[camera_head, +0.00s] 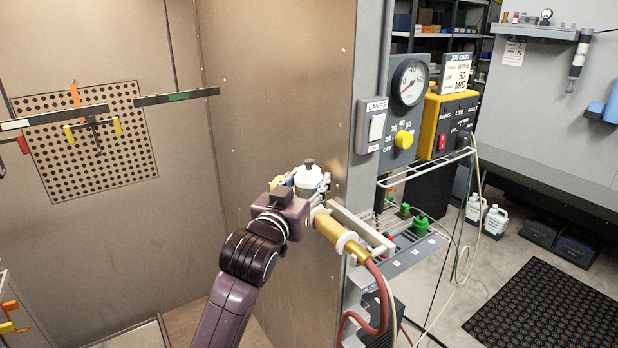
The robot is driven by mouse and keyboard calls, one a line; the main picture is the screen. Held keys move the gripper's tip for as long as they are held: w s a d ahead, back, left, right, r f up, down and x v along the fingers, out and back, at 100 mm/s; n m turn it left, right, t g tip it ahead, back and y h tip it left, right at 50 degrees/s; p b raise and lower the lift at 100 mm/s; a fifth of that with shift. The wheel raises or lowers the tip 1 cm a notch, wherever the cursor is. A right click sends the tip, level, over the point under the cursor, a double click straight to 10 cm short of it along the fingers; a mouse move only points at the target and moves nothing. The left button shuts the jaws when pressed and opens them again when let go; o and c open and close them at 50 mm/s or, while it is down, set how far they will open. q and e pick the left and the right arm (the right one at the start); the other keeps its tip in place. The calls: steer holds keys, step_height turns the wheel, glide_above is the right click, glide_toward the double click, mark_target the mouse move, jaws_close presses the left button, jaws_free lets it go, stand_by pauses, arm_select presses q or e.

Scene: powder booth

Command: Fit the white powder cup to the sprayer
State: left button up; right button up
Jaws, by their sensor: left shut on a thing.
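The white powder cup (310,180) has a dark knob on top and appears upright, right beside the booth's side wall. My left gripper (297,191) is shut on it; the wrist hides the fingertips and the cup's lower part. The sprayer (338,236) is a brass-coloured barrel with a red hose at its lower right end, lying by a pale grey bar at the booth's edge. Its upper left end is just below the cup, partly behind my gripper. I cannot tell whether cup and sprayer touch. My right gripper is not in view.
A grey shelf (412,252) with a green-topped cup (420,226) stands right of the sprayer, below a wire rack (430,166). A yellow control box (449,123) and gauge panel (405,110) are above. The red hose (380,295) hangs below. The booth's inside at left has free room.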

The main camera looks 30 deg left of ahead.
arm_select(q)
steer(key=o, duration=1.2)
steer(key=shift+c, duration=0.2)
steer(key=v, duration=0.7)
steer(key=shift+s, duration=0.25)
